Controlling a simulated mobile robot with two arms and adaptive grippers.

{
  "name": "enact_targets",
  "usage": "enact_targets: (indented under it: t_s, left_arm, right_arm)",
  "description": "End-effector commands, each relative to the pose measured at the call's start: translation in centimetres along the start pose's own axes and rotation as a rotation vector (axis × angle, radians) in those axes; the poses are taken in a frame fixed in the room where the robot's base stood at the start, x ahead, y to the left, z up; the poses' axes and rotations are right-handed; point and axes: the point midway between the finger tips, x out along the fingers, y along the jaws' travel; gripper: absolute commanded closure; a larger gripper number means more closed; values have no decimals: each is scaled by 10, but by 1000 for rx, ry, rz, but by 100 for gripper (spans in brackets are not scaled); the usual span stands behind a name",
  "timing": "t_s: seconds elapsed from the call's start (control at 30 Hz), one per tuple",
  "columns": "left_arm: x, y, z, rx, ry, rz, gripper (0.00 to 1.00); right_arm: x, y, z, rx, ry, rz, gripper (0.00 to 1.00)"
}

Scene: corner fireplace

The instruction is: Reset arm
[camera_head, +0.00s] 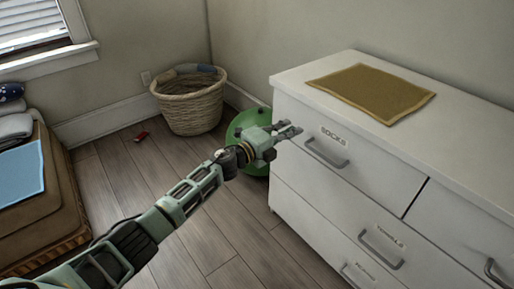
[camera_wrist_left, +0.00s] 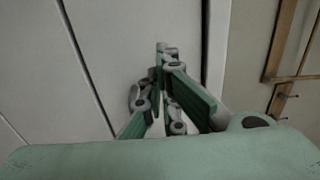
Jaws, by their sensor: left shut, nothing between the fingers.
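My left arm reaches in from the lower left in the head view. Its green and grey gripper (camera_head: 289,130) is shut and empty, close to the upper left front corner of the white dresser (camera_head: 300,75). In the left wrist view the fingers of the gripper (camera_wrist_left: 162,50) come together at their tips with nothing between them. Behind them is a pale panelled surface with dark seams. I cannot tell whether the fingertips touch the dresser. My right gripper is in neither view.
The dresser has a drawer marked SOCKS (camera_head: 325,147) and a tan mat (camera_head: 371,92) on top. A wicker basket (camera_head: 190,105) stands in the corner, a green round object (camera_head: 240,127) beside the dresser. A small red item (camera_head: 141,136) lies on the floor. A blue cloth (camera_head: 21,174) lies at left.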

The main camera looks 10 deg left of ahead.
Motion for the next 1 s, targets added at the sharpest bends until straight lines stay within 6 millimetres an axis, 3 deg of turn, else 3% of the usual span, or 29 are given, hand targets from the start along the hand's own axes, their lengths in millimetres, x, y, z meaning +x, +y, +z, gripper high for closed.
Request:
enact_targets:
  t_s: [0.1,0.3,0.5,0.77,0.87,1.0]
  left_arm:
    - [-30,-1,0,0,0,4,100]
    - [-69,0,-1,0,2,5,100]
    - [-90,1,-1,-1,3,4,100]
    - [-97,6,-4,-59,-40,-8,100]
    - [-109,20,-4,-210,-161,-24,100]
    - [-158,71,-2,-564,-454,3,100]
  right_arm:
    - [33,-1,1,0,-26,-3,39]
    - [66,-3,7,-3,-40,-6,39]
    - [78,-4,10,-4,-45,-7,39]
    - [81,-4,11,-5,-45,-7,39]
    - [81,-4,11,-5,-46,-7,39]
    - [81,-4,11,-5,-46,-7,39]
